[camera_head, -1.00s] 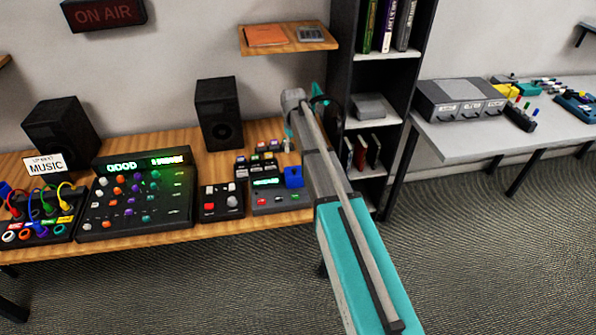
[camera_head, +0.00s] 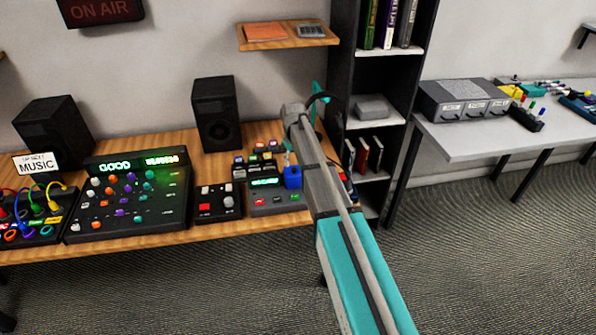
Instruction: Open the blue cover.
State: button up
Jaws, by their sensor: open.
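The blue cover (camera_head: 292,177) is a small blue block at the right side of a grey control box (camera_head: 268,200) on the wooden desk. It looks closed. My gripper (camera_head: 289,152) is at the far end of my teal and grey arm, just above and behind the blue cover in the picture. Its jaws are open, though they are small and partly hidden by my arm. I cannot tell whether a fingertip touches the cover. The arm hides the area right of the cover.
On the wooden desk (camera_head: 190,237), a small box with red and white buttons (camera_head: 217,203) and a large mixer (camera_head: 128,205) stand left of the control box. Small colored blocks lie behind it. A black shelf unit (camera_head: 345,60) stands right, near the arm. A speaker (camera_head: 215,115) stands behind.

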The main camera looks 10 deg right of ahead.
aim_at(294, 168)
jog(key=shift+f+b, duration=1.45)
jog(key=shift+f, duration=0.25)
